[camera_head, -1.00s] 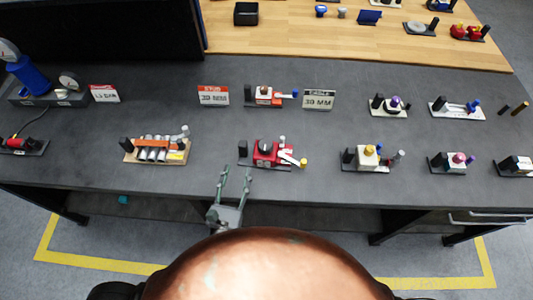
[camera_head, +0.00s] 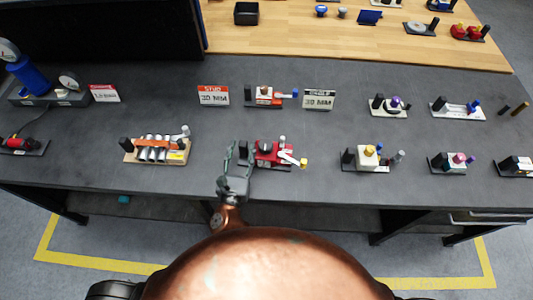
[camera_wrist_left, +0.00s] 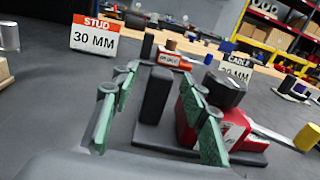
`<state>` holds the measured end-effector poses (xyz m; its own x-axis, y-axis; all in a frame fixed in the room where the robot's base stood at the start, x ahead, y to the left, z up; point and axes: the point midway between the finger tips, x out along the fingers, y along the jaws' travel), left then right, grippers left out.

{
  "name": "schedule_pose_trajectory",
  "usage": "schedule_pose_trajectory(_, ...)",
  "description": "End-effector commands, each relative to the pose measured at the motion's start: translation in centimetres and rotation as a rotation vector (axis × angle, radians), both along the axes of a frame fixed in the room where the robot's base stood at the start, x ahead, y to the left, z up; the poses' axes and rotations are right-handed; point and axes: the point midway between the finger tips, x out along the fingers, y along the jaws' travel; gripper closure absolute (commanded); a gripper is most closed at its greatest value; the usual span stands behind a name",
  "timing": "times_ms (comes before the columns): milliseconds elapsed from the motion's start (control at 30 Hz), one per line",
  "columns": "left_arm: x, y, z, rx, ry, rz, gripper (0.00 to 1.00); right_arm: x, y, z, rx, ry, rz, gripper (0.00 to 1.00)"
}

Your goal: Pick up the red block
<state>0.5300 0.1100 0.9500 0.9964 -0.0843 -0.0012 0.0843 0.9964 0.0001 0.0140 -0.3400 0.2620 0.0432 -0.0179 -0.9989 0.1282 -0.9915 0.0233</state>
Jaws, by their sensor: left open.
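The red block (camera_head: 270,151) sits on a small dark base plate near the front middle of the grey table, with a black knob on top and white and yellow parts at its right. In the left wrist view the red block (camera_wrist_left: 236,130) is on the right, partly hidden by a finger. My left gripper (camera_head: 239,152) is open at the left end of that plate. In the left wrist view a black upright post (camera_wrist_left: 157,95) shows between its green-padded fingers, and the right finger overlaps the red block. I cannot tell whether it touches. My right gripper is not in view.
An orange and silver unit (camera_head: 155,148) stands to the left and a yellow-topped unit (camera_head: 367,157) to the right. Behind are a STUD sign (camera_head: 213,95), a red-white unit (camera_head: 266,97) and a CABLE sign (camera_head: 319,99). Bare table lies between these.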

Motion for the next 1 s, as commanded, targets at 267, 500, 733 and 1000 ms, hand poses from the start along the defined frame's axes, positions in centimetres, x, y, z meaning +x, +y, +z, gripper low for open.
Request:
schedule_pose_trajectory(267, 1.8, -0.2, 0.1, -0.001, -0.001, -0.001, 0.59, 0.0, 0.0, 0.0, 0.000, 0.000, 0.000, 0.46)
schedule_pose_trajectory(500, 1.8, -0.2, 0.1, 0.000, -0.001, -0.001, 0.66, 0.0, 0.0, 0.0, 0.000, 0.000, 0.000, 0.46)
schedule_pose_trajectory(733, 1.7, -0.2, 0.1, 0.000, -0.001, -0.001, 0.82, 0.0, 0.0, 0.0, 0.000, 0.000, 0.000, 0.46)
schedule_pose_trajectory(1000, 1.7, -0.2, 0.1, 0.000, -0.001, -0.001, 1.00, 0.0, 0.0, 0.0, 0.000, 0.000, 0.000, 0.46)
